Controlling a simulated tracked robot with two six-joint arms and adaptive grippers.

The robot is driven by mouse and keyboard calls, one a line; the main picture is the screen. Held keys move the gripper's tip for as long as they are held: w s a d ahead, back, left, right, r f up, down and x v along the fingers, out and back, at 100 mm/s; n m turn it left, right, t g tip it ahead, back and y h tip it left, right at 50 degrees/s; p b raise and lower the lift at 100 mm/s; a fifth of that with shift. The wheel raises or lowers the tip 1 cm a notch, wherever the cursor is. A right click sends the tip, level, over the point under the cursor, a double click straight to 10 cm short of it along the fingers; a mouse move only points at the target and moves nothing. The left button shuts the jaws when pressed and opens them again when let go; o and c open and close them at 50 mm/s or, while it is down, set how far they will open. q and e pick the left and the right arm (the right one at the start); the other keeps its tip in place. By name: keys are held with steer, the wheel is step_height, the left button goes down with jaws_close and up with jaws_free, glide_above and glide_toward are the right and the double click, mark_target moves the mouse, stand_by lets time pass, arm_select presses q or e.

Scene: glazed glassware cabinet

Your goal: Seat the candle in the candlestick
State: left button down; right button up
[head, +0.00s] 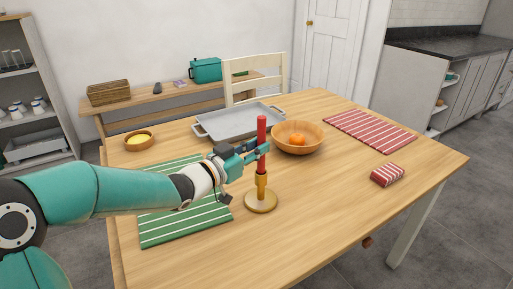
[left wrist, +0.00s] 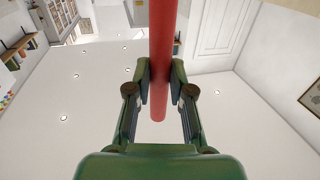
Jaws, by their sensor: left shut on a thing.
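A tall red candle (head: 262,133) stands upright over the brass candlestick (head: 261,201) on the wooden table. Its lower end meets the candlestick's cup, though I cannot tell how deep it sits. My left gripper (head: 258,151) reaches in from the left and is shut on the candle around its middle. In the left wrist view the candle (left wrist: 162,50) runs between the two fingers (left wrist: 160,92), with its near end free against the pale background. The candlestick does not show there. My right gripper is in neither view.
A wooden bowl (head: 307,141) with an orange fruit stands just behind the candle. A grey tray (head: 238,122) lies behind. A green striped mat (head: 160,229) lies under my left arm. A red striped mat (head: 368,131) and a folded striped cloth (head: 387,175) lie right. The front right is clear.

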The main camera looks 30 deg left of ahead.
arm_select(q)
steer(key=shift+f+b, duration=1.55)
steer(key=shift+f, duration=0.2)
steer(key=c, duration=0.9)
jaws_free()
steer(key=shift+c, duration=0.2)
steer(key=shift+s, duration=0.15)
steer(key=v, duration=1.1)
steer(key=shift+s, duration=0.35)
steer(key=shift+a+r, duration=0.1)
